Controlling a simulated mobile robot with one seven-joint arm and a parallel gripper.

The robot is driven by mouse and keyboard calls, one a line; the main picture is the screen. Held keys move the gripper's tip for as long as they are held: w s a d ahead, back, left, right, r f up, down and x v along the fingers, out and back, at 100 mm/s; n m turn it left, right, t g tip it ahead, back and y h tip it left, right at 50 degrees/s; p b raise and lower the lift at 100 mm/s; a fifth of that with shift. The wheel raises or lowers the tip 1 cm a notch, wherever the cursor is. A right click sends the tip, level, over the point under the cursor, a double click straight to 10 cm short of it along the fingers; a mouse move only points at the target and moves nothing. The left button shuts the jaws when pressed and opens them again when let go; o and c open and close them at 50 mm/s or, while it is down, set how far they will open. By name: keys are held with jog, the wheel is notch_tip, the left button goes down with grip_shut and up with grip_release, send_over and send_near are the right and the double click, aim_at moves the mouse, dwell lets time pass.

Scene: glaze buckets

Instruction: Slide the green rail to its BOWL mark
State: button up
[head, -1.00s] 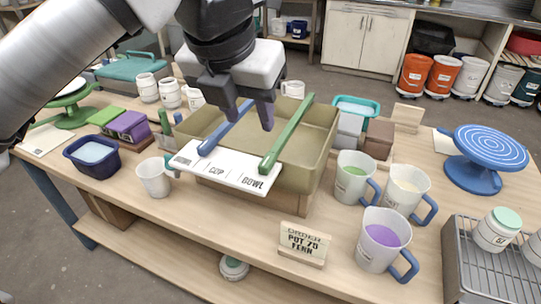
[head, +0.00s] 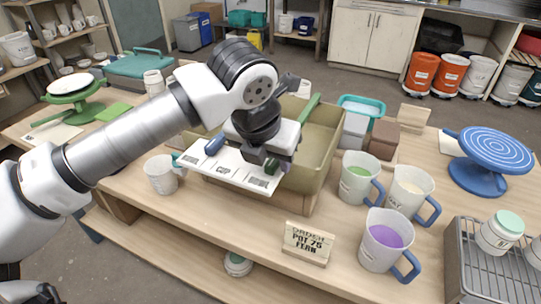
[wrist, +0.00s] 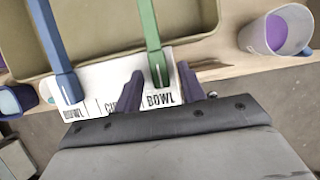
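The green rail (wrist: 149,38) lies across the tan tub (head: 321,142), its front end on the white marked board (head: 224,166). The CUP mark is partly hidden by a finger. My gripper (wrist: 162,75) is open, with one finger on each side of the green rail's front end and a small gap showing on both sides. In the head view my gripper (head: 262,162) partly hides the rails.
Mugs with green (head: 356,176), cream (head: 408,190) and purple (head: 384,238) contents stand to the right. An order sign (head: 308,242) stands at the front. A white cup (head: 160,174) is left of the board. A blue turntable (head: 487,158) stands far right.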

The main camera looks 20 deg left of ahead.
aim_at(253, 168)
grip_shut()
jog(key=a+b, duration=0.1)
jog(key=a, duration=0.2)
jog(key=shift+w+a+f+b, duration=0.1)
jog(key=shift+a+b, duration=0.1)
jog(key=shift+b, duration=0.2)
jog(key=shift+a, duration=0.15)
grip_release()
